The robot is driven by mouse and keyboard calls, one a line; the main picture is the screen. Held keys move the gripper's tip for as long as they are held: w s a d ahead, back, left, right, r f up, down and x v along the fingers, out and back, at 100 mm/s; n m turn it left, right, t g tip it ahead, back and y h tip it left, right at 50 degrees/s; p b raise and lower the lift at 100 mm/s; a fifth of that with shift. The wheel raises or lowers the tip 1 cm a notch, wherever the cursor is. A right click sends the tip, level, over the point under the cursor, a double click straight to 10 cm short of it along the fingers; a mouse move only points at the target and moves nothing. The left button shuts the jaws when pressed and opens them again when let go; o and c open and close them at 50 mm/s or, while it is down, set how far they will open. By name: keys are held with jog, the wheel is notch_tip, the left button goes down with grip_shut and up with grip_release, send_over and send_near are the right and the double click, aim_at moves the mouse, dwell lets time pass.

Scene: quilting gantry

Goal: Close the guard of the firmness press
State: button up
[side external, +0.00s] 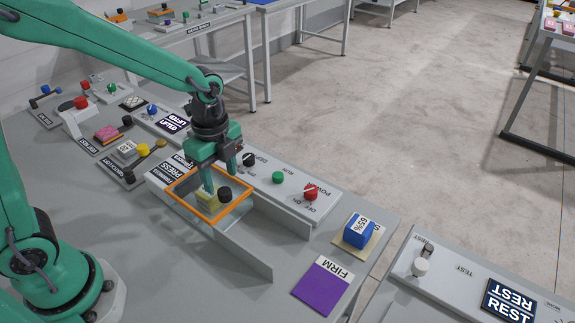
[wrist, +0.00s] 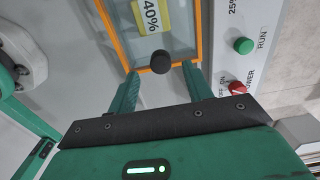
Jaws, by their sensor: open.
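The firmness press (side external: 168,188) stands mid-bench with two low side walls running toward the lower right. Its guard is a clear panel in an orange frame (side external: 188,207), with a black knob (side external: 225,194); the frame also shows in the wrist view (wrist: 112,35). A yellow block (side external: 206,200) marked 40% in the wrist view (wrist: 151,18) shows through the panel. My gripper (side external: 220,182) is open and points down at the guard. In the wrist view its fingers (wrist: 160,72) stand either side of the knob (wrist: 160,62), with gaps visible.
A control strip behind the press carries a green RUN button (side external: 278,178) and a red POWER knob (side external: 311,192). A blue block (side external: 358,232) and a purple FIRM pad (side external: 322,287) lie to the right. Several small stations line the bench at left.

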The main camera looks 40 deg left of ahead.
jog(key=shift+r, duration=1.75)
jog(key=shift+s+a+r+n, duration=0.2)
jog(key=shift+r+n, duration=0.15)
jog(key=shift+n, duration=0.05)
jog(key=s+a+r+n+t, duration=0.5)
jog(key=s+r+n, duration=0.3)
jog(key=n, duration=0.9)
jog(key=shift+s+a+r+t, duration=0.35)
jog(key=shift+s+a, duration=0.2)
jog(key=shift+s, duration=1.3)
